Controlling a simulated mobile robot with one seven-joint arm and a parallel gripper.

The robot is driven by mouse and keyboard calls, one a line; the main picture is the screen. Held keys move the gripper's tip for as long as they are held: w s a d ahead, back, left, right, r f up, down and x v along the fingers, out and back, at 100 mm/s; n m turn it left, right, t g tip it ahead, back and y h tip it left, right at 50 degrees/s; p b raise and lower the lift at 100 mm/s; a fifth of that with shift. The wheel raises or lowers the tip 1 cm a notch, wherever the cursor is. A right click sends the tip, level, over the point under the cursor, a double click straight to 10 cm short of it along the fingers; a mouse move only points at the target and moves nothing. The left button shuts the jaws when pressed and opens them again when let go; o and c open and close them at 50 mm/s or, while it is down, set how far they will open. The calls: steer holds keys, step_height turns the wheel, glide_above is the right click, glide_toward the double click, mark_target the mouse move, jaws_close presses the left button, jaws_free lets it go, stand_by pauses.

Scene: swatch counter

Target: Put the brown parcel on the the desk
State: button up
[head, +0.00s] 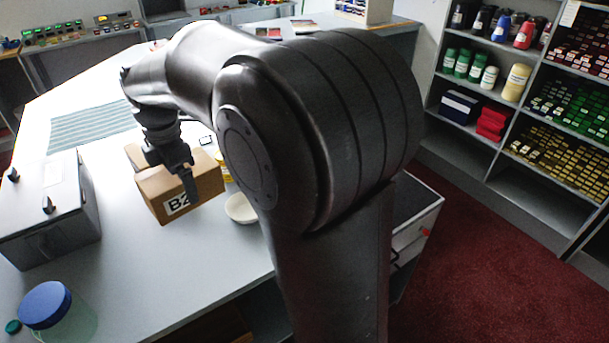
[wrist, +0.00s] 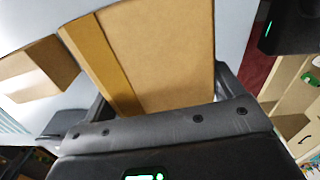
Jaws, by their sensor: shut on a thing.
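A brown parcel (head: 151,191) with a white "B2" label shows in the head view at the left of centre, over the pale desk (head: 180,262). My gripper (head: 183,182) is shut on it, with one dark finger across its near side. In the wrist view the brown parcel (wrist: 165,55), with a darker tape strip, fills the space between the fingers. I cannot tell whether its underside touches the desk. My arm hides part of the desk behind it.
A second brown box (wrist: 38,70) shows left in the wrist view. A grey box (head: 45,215), a blue-lidded jar (head: 48,305), a white bowl (head: 240,208) and a striped mat (head: 92,127) are on the desk. The front middle is clear. Shelves (head: 520,110) stand right.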

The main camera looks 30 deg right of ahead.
step_height(320, 180, up, 4)
steer(key=shift+r, duration=0.2)
steer(key=shift+w+d+r, duration=0.1)
steer(key=shift+w+d, duration=0.1)
steer(key=shift+d, duration=0.35)
steer(key=w+d+m, duration=0.2)
steer(key=d+m, duration=0.8)
steer(key=d, duration=1.8)
steer(key=s+d+m, duration=0.5)
steer(key=s+d, duration=0.3)
steer(key=d, duration=0.6)
steer(key=s+d+m, duration=0.5)
steer(key=s+d, duration=0.4)
steer(key=d, duration=0.5)
step_height(320, 180, down, 21)
steer(key=w+a+f, duration=0.1)
steer(key=w+f, duration=0.1)
steer(key=w, duration=0.2)
steer(key=w+a+f, duration=0.1)
steer(key=w+f, duration=0.2)
steer(key=w+a+f, duration=0.1)
steer(key=w+f, duration=0.1)
steer(key=w, duration=0.2)
steer(key=shift+w+f, duration=0.3)
steer(key=shift+f, duration=2.15)
